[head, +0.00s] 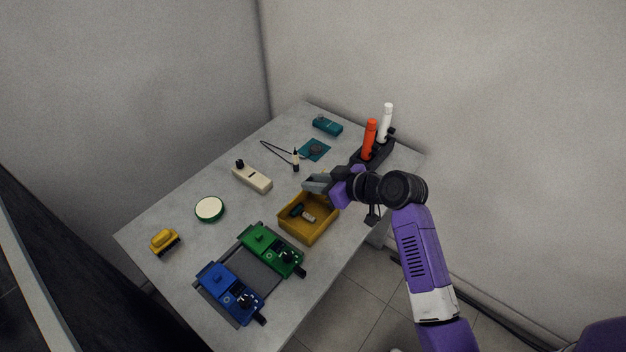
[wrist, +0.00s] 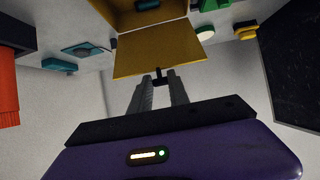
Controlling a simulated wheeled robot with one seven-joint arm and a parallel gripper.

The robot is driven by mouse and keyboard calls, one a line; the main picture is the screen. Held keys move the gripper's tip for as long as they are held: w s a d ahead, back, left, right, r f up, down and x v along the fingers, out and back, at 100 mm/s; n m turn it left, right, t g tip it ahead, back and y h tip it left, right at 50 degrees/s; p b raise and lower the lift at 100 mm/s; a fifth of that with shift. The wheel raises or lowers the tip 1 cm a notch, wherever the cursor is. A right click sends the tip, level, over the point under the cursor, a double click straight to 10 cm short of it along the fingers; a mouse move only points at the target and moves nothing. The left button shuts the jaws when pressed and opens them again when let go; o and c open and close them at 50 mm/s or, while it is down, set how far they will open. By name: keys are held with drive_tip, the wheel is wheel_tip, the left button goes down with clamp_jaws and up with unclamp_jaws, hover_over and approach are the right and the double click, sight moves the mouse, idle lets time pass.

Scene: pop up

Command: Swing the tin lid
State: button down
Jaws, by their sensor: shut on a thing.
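The yellow tin (head: 293,232) stands open near the right edge of the table, with a teal and white item (head: 302,212) inside. It also shows at the top of the wrist view (wrist: 128,18). Its yellow lid (wrist: 165,52) is swung open from the tin, with a small dark tab at its edge. My gripper (wrist: 158,82) is shut on this tab, its two grey fingers either side of it. In the head view my gripper (head: 318,184) is over the tin's far side and hides much of the lid, so its exact angle is hard to tell.
A dark holder (head: 372,153) with an orange bottle (head: 369,140) and a white bottle (head: 385,123) stands close beyond my gripper. Green (head: 268,247) and blue (head: 228,290) boxes stand left of the tin. A cream block (head: 253,178) lies behind it.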

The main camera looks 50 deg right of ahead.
drive_tip(key=shift+s+f, duration=0.1)
drive_tip(key=shift+s+f+b, duration=0.4)
drive_tip(key=shift+s+f, duration=0.15)
drive_tip(key=shift+s, duration=0.3)
drive_tip(key=shift+s+f+b, duration=0.4)
drive_tip(key=shift+s+f, duration=0.15)
drive_tip(key=shift+s, duration=0.25)
drive_tip(key=shift+s+d+f+b, duration=0.1)
drive_tip(key=shift+s+f+b, duration=1.15)
drive_tip(key=shift+f, duration=0.35)
drive_tip(key=shift+s+f+b, duration=0.3)
drive_tip(key=shift+f+b, duration=0.2)
drive_tip(key=shift+f, duration=0.15)
drive_tip(key=shift+s+f+b, duration=0.25)
drive_tip(key=shift+f+b, duration=0.25)
drive_tip(key=shift+f, duration=0.15)
drive_tip(key=shift+s+f+b, duration=0.3)
drive_tip(key=shift+f+b, duration=0.2)
drive_tip(key=shift+f, duration=0.15)
drive_tip(key=shift+f, duration=0.1)
